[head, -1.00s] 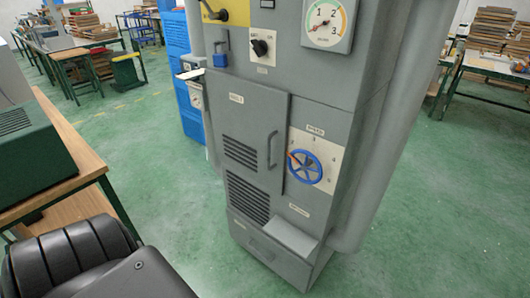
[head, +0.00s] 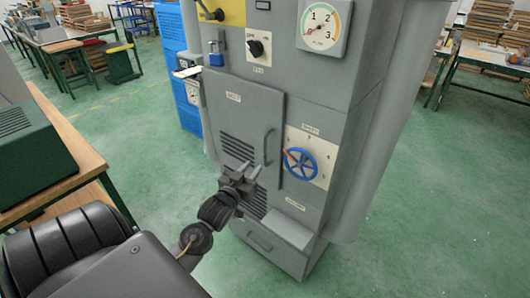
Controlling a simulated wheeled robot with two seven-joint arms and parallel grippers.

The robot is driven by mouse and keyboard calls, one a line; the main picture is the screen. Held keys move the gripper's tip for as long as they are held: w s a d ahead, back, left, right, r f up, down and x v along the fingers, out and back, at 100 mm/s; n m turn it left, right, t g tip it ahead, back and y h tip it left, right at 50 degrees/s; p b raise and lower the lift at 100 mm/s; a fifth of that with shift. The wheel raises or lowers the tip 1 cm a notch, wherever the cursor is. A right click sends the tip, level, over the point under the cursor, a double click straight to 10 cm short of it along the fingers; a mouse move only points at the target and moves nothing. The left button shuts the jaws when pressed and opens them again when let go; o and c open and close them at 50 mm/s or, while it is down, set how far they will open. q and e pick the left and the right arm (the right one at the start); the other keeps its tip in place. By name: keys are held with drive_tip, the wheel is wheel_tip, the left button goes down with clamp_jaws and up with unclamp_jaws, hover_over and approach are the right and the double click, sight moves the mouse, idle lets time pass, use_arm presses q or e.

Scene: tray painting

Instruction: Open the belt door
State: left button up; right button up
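The belt door (head: 243,110) is a grey panel with a small label and vent slots on the front of a tall grey cabinet. It looks shut. Its vertical bar handle (head: 268,147) is near the door's right edge. My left gripper (head: 247,170) is in front of the lower part of the door, below and left of the handle, apart from it. Its fingers look spread with nothing between them. It hides part of the vent slots. My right gripper is not in view.
A blue handwheel (head: 300,163) is right of the door. A knob (head: 257,46), a gauge (head: 323,27) and a blue padlock (head: 215,58) are above. A grey ledge (head: 288,231) juts out below. A wooden bench (head: 75,150) stands at left. Green floor is clear at right.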

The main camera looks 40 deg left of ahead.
use_arm(q)
drive_tip(key=p, duration=0.2)
hover_over(265, 166)
drive_tip(key=shift+w+a, duration=0.2)
clamp_jaws()
